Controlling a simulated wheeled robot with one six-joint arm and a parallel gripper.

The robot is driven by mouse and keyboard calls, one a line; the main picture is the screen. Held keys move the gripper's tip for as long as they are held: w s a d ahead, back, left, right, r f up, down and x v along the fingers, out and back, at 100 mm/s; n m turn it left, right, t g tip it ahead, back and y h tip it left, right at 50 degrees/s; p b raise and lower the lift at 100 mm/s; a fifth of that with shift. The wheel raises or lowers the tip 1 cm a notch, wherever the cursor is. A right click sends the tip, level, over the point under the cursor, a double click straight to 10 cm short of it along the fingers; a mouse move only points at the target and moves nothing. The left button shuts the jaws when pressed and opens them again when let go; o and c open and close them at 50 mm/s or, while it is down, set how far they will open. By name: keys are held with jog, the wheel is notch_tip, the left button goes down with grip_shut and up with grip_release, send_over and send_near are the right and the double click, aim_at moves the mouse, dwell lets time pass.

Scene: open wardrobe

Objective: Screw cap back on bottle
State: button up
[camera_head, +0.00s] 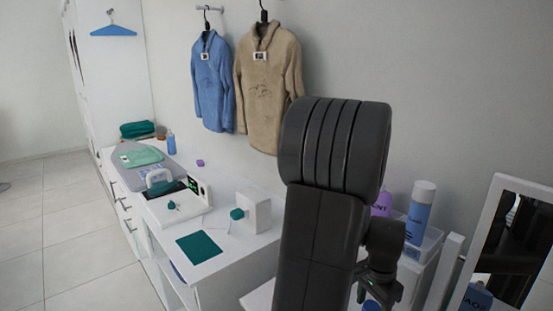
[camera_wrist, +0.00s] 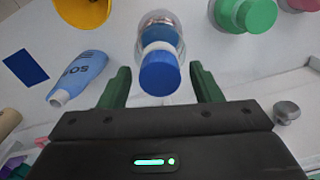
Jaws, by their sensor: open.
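In the wrist view, a clear bottle (camera_wrist: 161,20) with a white neck has a round blue cap (camera_wrist: 160,74) at its near end. I cannot tell whether the cap is screwed on or only resting there. My gripper (camera_wrist: 160,70) is open, with one dark green finger on each side of the cap. Gaps show between the cap and both fingers. In the head view, my gripper (camera_head: 380,290) is low at the right, partly hidden by my arm, and this bottle cannot be made out there.
A blue lettered bottle (camera_wrist: 82,76) is left of the fingers; a yellow object (camera_wrist: 83,12), a green knob-like object (camera_wrist: 254,14) and a small metal piece (camera_wrist: 287,111) are around. In the head view, a purple bottle (camera_head: 382,204) and a white-and-blue bottle (camera_head: 420,212) stand near a mirror (camera_head: 518,240).

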jog(key=n, duration=0.7)
jog(key=shift+n, duration=0.4)
jog(key=n, duration=0.7)
jog(key=shift+c, duration=0.5)
